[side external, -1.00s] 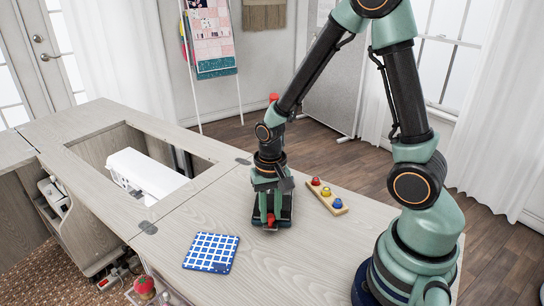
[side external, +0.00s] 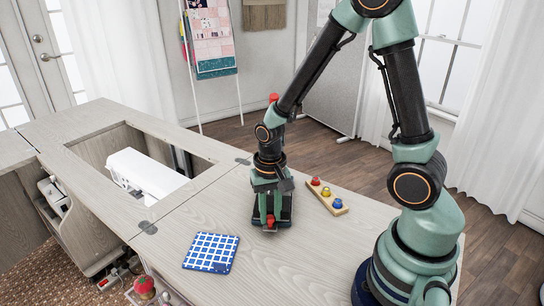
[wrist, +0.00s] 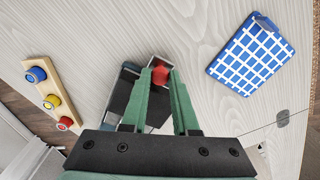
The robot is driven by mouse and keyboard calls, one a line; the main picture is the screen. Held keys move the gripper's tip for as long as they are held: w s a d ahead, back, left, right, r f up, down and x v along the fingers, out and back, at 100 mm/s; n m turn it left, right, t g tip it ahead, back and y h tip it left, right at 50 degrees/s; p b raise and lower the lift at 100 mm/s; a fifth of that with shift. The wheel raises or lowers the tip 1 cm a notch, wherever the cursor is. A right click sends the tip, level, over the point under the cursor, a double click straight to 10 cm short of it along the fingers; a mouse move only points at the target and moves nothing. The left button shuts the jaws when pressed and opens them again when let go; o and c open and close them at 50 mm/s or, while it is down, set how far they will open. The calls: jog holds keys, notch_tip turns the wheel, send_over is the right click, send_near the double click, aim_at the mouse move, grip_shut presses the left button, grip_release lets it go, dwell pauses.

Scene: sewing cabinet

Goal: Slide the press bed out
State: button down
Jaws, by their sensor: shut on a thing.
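A small dark press (side external: 286,217) stands on the wooden cabinet top, mostly hidden behind my gripper in the side view. In the wrist view its grey and black body (wrist: 122,95) shows beside and behind my fingers. A red knob (wrist: 160,74) is at its near end and also shows low between the fingers in the side view (side external: 270,222). My gripper (side external: 268,219) points down and is shut on the red knob. How far the bed sticks out from the press is hard to tell, as my fingers cover much of it.
A blue-and-white checked pad (side external: 211,252) lies to the left of the press. A wooden strip with red, yellow and blue knobs (side external: 327,198) lies to the right. A white sewing machine (side external: 145,176) sits in the cabinet opening. Bare wood surrounds the press.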

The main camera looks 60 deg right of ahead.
jog(key=s+a, duration=0.1)
jog(key=a, duration=0.1)
jog(key=s+a, duration=0.1)
jog(key=a, duration=0.2)
jog(key=s+a, duration=0.2)
jog(key=shift+s+a, duration=0.1)
jog(key=shift+a, duration=0.1)
jog(key=c, duration=0.7)
grip_release()
notch_tip(320, 180, up, 12)
jog(key=shift+r, duration=0.1)
jog(key=shift+w+d+r+n+t, duration=0.2)
jog(key=shift+d+r+n+t, duration=0.8)
jog(key=shift+r+n, duration=0.35)
jog(key=shift+w+d+r+n+t, duration=0.2)
jog(key=shift+d+r+n+t, duration=0.65)
jog(key=shift+d+r+n, duration=0.5)
jog(key=shift+w+d+r+n+t, duration=0.2)
jog(key=shift+d+r+n+t, duration=0.7)
jog(key=shift+r, duration=0.65)
